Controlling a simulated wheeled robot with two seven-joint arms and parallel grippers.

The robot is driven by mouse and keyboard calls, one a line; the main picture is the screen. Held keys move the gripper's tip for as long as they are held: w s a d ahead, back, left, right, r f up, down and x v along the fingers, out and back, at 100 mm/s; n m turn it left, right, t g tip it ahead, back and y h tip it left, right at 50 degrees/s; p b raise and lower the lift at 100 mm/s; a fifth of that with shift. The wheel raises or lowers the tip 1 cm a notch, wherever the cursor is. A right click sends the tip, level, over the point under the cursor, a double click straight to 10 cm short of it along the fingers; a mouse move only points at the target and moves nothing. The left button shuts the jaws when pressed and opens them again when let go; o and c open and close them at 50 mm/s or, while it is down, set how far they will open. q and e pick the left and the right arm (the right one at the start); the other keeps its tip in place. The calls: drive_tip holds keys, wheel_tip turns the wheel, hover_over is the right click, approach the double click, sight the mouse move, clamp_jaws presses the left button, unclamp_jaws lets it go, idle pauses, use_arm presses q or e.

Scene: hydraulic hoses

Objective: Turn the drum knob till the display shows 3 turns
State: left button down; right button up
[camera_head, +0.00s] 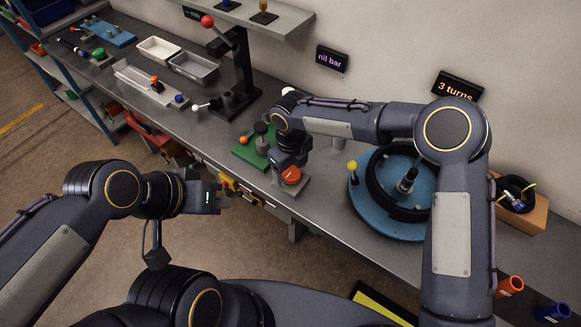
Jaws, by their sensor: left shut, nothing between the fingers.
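The blue hose drum (395,228) stands on the bench at the right, with a black hose coiled on it. Its yellow knob (352,166) is upright at the drum's left edge. The display (457,88) on the wall reads "3 turns" and is partly covered by my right arm. My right gripper (290,160) points down left of the knob, apart from it, near an orange round part (291,175); its fingers are too hidden to read. My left gripper (222,199) is shut and empty, in front of the bench edge, far from the drum.
A green block (248,152) sits beside my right gripper. A second display (332,59) reads "nil bar". A black press with a red-balled lever (207,21), trays (194,67) and a cardboard box (527,217) stand on the bench.

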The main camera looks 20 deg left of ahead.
sight(291, 171)
drive_tip(key=shift+r+b, duration=0.55)
drive_tip(key=shift+r, duration=3.35)
